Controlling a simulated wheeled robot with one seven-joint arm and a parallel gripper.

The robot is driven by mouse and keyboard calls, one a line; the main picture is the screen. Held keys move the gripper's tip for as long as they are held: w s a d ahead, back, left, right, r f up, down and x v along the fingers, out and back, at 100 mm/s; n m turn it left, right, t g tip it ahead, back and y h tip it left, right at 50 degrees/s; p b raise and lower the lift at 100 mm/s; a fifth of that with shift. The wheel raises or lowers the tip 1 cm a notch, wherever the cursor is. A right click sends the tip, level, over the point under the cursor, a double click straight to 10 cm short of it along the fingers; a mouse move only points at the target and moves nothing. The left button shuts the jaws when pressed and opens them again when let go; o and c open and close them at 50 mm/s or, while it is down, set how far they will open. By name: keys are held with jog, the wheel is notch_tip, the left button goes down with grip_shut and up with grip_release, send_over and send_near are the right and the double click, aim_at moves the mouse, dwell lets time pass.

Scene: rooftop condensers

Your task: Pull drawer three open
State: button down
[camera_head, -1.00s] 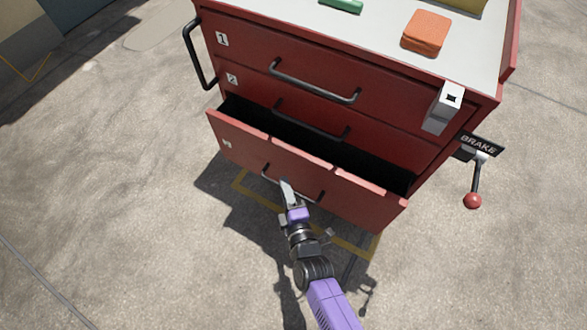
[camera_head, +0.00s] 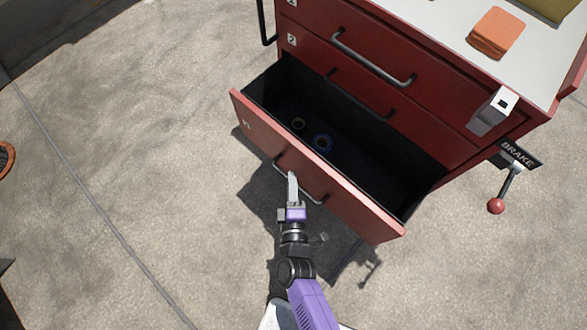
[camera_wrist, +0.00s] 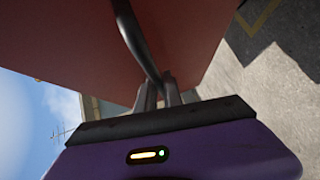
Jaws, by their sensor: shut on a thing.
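Drawer three (camera_head: 330,185) is the lowest drawer of the red cabinet (camera_head: 445,100). My gripper (camera_head: 292,180) is at the dark bar handle (camera_head: 313,193) on the drawer's front, near the handle's left part. In the wrist view my fingers (camera_wrist: 160,92) are shut on the handle bar (camera_wrist: 135,40), close against the red drawer front (camera_wrist: 75,50). The fingertips are partly hidden by the bar.
Drawers one and two above are shut. A brake lever with a red knob (camera_head: 496,206) sticks out at the right. The concrete floor (camera_head: 130,130) left of the drawer is clear.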

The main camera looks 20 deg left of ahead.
jog(key=c, duration=1.5)
grip_release()
jog(key=shift+s, duration=0.1)
jog(key=p+v, duration=0.1)
jog(key=v, duration=0.6)
jog(key=shift+s+d+p, duration=0.15)
jog(key=shift+s+p, duration=0.15)
jog(key=shift+p, duration=0.1)
